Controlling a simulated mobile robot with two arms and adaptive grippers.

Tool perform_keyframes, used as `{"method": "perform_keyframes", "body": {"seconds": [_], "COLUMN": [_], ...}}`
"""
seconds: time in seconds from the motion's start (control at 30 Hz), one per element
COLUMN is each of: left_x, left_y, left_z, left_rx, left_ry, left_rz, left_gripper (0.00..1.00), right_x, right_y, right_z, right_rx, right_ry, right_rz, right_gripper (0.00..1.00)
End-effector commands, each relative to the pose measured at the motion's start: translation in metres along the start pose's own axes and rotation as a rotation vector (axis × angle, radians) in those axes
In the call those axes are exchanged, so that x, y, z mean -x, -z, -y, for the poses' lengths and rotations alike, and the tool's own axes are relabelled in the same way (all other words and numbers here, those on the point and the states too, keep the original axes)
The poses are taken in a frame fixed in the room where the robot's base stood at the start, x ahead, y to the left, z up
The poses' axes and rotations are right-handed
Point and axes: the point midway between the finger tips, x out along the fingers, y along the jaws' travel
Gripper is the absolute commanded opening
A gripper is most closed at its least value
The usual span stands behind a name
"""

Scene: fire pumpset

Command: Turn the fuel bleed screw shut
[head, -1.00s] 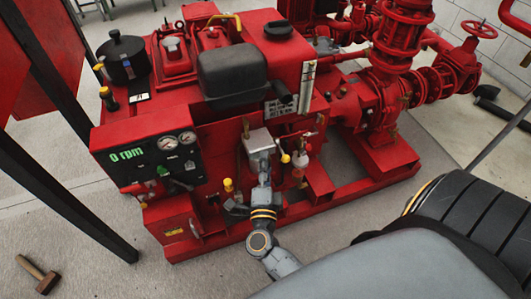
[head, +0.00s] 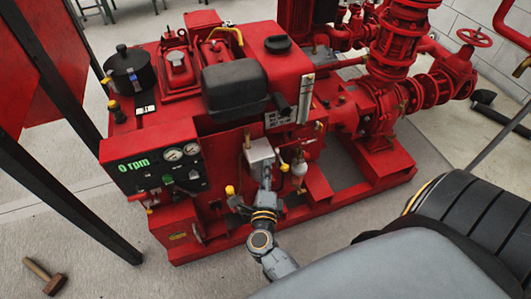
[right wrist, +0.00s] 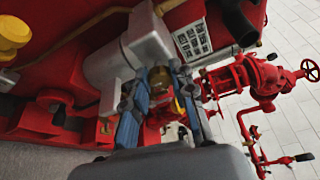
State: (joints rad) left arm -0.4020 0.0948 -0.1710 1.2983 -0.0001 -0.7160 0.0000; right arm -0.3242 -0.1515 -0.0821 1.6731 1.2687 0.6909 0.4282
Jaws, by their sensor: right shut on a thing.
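The brass fuel bleed screw (right wrist: 158,77) shows in the right wrist view, between the two blue-grey fingers of my right gripper (right wrist: 160,100). The fingers are shut on it, beside a pale grey housing (right wrist: 112,75). In the head view my right gripper (head: 265,175) reaches up against the front of the red pumpset, just below the grey metal box (head: 260,150). The screw is too small or hidden to make out there. How far the screw is turned cannot be told. My left gripper is not in view.
A gauge panel (head: 160,172) reading 0 rpm is left of my right gripper. A yellow-tipped lever (head: 283,166) and a clear bowl (head: 299,170) are close on its right. A hammer (head: 44,276) lies on the floor at lower left.

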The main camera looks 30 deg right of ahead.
Motion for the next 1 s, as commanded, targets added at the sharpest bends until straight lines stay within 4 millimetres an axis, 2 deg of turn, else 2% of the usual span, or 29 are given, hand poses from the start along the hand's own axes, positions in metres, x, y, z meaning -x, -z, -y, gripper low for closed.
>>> {"method": "perform_keyframes", "body": {"seconds": [0.27, 0.3, 0.33, 0.73, 1.0], "left_x": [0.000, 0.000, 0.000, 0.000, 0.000], "left_y": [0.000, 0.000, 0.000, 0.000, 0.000], "left_z": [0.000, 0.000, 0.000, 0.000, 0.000], "left_rx": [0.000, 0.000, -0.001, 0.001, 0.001], "left_ry": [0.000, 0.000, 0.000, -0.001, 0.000], "left_rz": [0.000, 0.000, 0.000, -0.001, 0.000], "left_gripper": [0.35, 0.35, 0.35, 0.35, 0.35], "right_x": [0.000, 0.000, 0.000, 0.005, 0.045], "right_y": [0.001, 0.001, 0.001, 0.000, 0.001], "right_z": [-0.002, -0.002, -0.002, -0.001, -0.002], "right_rx": [-0.002, -0.002, -0.002, 0.000, 0.000], "right_ry": [-0.003, -0.003, -0.003, -0.001, -0.005], "right_rz": [-0.001, -0.001, -0.001, -0.001, -0.002], "right_gripper": [0.00, 0.29, 0.35, 0.35, 0.35]}}
